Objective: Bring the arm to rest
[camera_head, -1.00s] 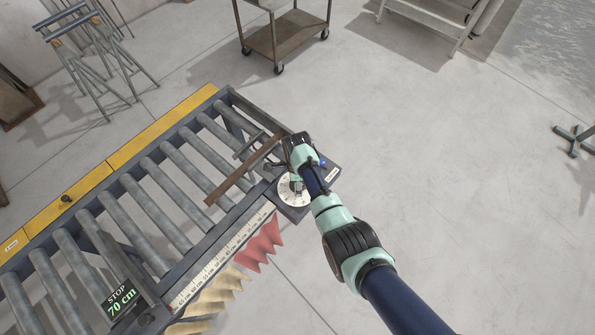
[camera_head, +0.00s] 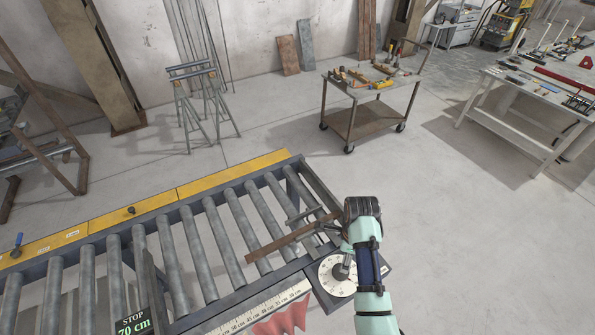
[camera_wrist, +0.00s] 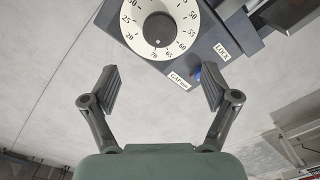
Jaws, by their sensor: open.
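My gripper (camera_wrist: 160,88) is open and empty in the wrist view, its two fingers spread wide over the grey floor. The white dial (camera_wrist: 158,28) with its black knob (camera_wrist: 160,29) lies beyond the fingertips on the dark control box (camera_wrist: 228,30). A small blue lever (camera_wrist: 197,71) beside the LOCK label shows close to the right fingertip; I cannot tell whether they touch. In the head view, my arm rises from the lower right beside the dial (camera_head: 327,287), and my gripper is mostly hidden by the wrist there.
The roller conveyor (camera_head: 184,246) with a yellow edge fills the lower left. A brown bar (camera_head: 285,243) lies across its end. A tool cart (camera_head: 365,118) and a workbench (camera_head: 535,140) stand farther back. The floor (camera_head: 480,245) on the right is clear.

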